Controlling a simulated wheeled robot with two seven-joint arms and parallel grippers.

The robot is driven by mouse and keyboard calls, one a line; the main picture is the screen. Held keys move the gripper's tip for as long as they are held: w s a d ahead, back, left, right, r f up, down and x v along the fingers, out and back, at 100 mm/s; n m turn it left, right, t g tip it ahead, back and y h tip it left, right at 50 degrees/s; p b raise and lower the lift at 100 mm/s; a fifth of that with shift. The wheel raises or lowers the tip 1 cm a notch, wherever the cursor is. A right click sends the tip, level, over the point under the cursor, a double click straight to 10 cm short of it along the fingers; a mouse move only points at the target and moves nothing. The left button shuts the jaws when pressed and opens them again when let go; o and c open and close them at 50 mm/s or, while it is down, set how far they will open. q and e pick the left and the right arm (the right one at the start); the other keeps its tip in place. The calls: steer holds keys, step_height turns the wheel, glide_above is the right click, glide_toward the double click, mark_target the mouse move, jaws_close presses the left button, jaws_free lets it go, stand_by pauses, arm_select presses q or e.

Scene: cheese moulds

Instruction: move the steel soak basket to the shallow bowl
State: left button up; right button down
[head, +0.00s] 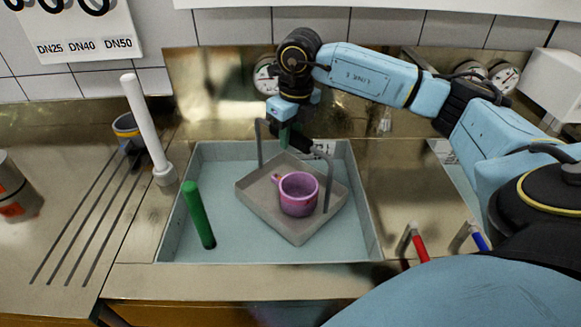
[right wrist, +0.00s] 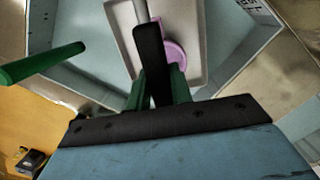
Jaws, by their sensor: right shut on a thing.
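The steel soak basket (head: 262,195) is a grey square tray with two upright posts and a dark handle bar. It sits turned like a diamond within the outline of the pale blue sink bowl (head: 366,215); I cannot tell whether it touches the bottom. A pink mug (head: 298,194) stands in it. My right gripper (head: 290,138) is shut on the basket's handle bar, which shows between its green fingers in the right wrist view (right wrist: 158,95). A second bowl (head: 443,151) at right is mostly hidden by my right arm; it may be the shallow one. My left gripper is out of view.
Red (head: 419,246) and blue (head: 479,239) handled taps are at the front right. Bare steel separates the bowls.

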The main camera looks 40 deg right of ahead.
step_height(320, 180, down, 9)
stand_by(0.4)
steer(key=shift+f, duration=0.1)
steer(key=shift+f, duration=0.15)
steer(key=c, duration=1.3)
jaws_free()
steer(key=shift+o, duration=0.2)
steer(key=r, duration=0.4)
steer(key=s+r, duration=0.1)
steer(key=r, duration=0.7)
steer(key=shift+s+r, duration=0.15)
steer(key=shift+s, duration=0.15)
